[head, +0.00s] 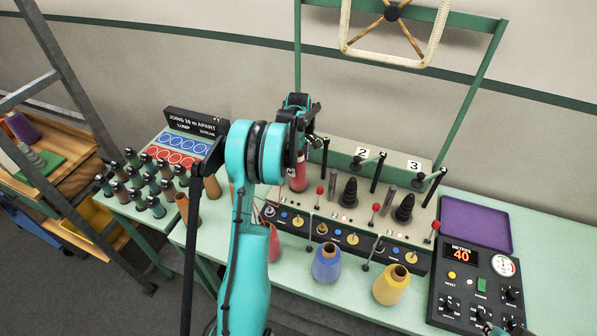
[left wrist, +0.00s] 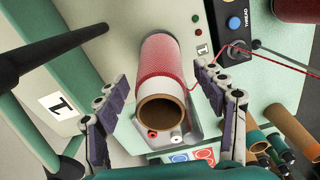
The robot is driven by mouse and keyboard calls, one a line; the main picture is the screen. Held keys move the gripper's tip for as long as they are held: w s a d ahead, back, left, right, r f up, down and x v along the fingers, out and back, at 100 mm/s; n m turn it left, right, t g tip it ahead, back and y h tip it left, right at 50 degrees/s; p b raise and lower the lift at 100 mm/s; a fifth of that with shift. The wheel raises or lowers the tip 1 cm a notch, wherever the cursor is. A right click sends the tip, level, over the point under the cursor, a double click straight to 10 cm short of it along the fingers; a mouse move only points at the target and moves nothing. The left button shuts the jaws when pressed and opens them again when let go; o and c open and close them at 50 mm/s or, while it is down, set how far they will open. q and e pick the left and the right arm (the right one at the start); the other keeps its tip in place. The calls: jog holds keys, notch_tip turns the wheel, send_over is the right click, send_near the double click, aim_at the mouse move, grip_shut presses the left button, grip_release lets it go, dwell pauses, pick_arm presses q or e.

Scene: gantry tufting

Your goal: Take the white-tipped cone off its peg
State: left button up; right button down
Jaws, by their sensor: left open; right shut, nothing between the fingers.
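In the head view part of this red cone (head: 298,178) shows below my left gripper (head: 305,138). That gripper is open, with one finger on each side of the cone and a visible gap at both sides. The peg is hidden inside the cone. My right gripper (head: 508,329) is only partly visible at the bottom right, over the control panel, and is shut and empty.
Red (head: 274,243), blue (head: 326,263) and yellow (head: 390,286) cones stand along the table's front. Black posts and red-topped rods rise from the stations. A red thread (left wrist: 275,58) runs beside the cone. A purple tray (head: 475,222) lies at right.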

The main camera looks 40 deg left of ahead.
pick_arm(q)
jog(key=shift+f, duration=0.65)
jog(key=c, duration=1.4)
jog(key=shift+r, duration=0.15)
